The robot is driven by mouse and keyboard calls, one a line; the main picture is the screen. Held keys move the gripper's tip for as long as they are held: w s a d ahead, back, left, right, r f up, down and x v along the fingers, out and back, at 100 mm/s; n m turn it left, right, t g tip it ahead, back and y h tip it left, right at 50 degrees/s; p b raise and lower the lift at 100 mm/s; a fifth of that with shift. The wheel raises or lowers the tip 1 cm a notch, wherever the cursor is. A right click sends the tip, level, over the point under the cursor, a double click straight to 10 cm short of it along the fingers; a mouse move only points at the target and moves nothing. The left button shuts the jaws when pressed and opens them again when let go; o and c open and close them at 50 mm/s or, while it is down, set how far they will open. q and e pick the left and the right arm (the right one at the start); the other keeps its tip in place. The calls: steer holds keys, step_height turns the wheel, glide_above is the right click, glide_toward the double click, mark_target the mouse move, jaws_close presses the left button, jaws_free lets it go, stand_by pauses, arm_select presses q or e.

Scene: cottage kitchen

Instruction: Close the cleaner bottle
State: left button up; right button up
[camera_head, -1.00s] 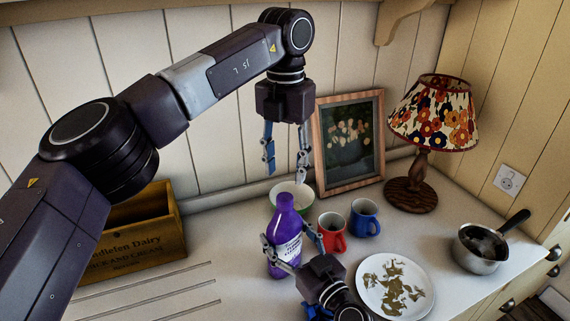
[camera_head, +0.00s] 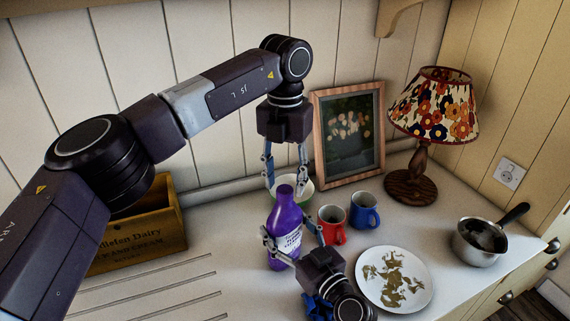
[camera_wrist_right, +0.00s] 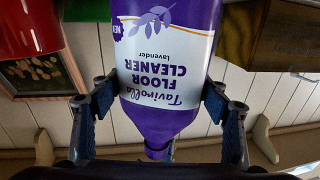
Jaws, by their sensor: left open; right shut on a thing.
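The purple cleaner bottle (camera_head: 288,222) stands upright on the counter, its white label facing me. The right wrist view shows the bottle (camera_wrist_right: 160,118) upside down, with its label reading "floor cleaner". My right gripper (camera_head: 291,240) is shut on the bottle's body, one finger on each side. In the right wrist view its pads (camera_wrist_right: 160,100) press against both sides. My left gripper (camera_head: 286,177) is open and points down just above the bottle's top, its fingers apart and holding nothing. Whether a cap sits on the neck I cannot tell.
A green-rimmed bowl (camera_head: 305,190) sits behind the bottle. A red mug (camera_head: 331,227) and a blue mug (camera_head: 364,214) stand to its right.

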arm_select(q)
steer(key=shift+f, duration=1.05)
jaws_close()
steer(key=shift+o, duration=0.7)
jaws_free()
steer(key=shift+r, duration=0.1)
step_height(320, 180, up, 12)
